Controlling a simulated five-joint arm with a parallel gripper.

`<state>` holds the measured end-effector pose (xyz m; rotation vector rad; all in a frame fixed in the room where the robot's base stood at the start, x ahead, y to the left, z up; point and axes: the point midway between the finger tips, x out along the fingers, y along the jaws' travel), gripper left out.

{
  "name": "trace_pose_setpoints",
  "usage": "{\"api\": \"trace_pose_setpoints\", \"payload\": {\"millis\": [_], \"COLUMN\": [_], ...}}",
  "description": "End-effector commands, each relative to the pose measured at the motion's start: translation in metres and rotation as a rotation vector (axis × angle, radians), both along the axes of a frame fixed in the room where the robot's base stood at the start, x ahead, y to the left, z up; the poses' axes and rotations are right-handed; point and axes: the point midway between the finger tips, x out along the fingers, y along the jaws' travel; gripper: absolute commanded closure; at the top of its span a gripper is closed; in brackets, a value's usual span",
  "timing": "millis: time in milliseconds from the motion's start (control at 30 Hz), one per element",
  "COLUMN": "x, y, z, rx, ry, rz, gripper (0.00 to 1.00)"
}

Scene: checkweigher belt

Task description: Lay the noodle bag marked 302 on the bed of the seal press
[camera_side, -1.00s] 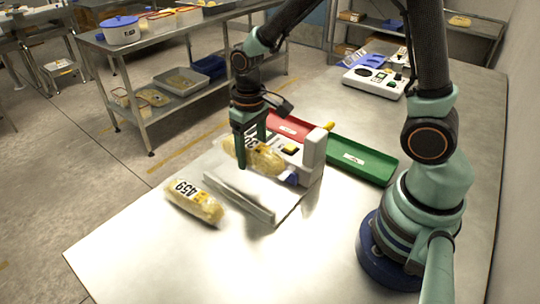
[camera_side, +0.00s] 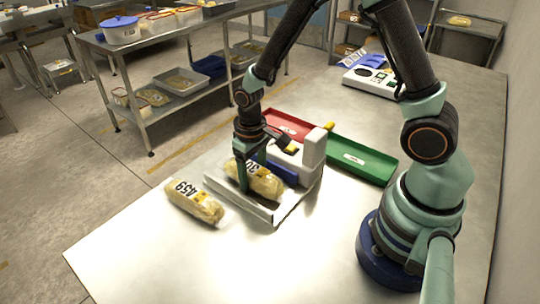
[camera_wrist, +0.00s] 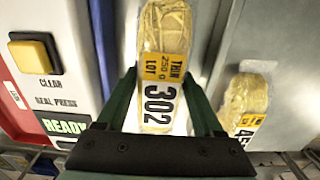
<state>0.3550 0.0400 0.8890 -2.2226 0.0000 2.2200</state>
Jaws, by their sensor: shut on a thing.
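The noodle bag marked 302 (camera_side: 266,183) is a clear bag of yellow noodles with a yellow label; its number reads plainly in the wrist view (camera_wrist: 158,105). My gripper (camera_side: 250,182) is shut on it, with a finger along each side in the wrist view (camera_wrist: 160,82). The bag lies lengthwise over the white bed (camera_side: 222,187) of the seal press (camera_side: 313,152), low and close to its surface. I cannot tell whether it touches the bed.
A second noodle bag, marked 459 (camera_side: 194,202), lies on the table left of the press. A red tray (camera_side: 290,123) and a green tray (camera_side: 362,160) stand behind the press. A white device (camera_side: 370,82) sits farther back. The front of the table is clear.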

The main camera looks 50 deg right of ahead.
Motion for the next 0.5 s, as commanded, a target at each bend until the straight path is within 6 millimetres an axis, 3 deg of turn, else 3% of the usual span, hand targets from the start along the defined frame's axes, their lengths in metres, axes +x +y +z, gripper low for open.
{"api": "trace_pose_setpoints", "payload": {"millis": [300, 333, 400, 500], "x": [0.0002, 0.0002, 0.0002, 0.0001], "y": [0.0, 0.0, 0.0, 0.0], "z": [0.0004, 0.0004, 0.0004, 0.0004], "rx": [0.0, 0.0, 0.0, 0.0], "ry": [-0.001, -0.001, 0.0, 0.0], "rz": [0.0, 0.0, 0.0, 0.0], "gripper": [1.0, 0.28, 0.01, 0.0]}}
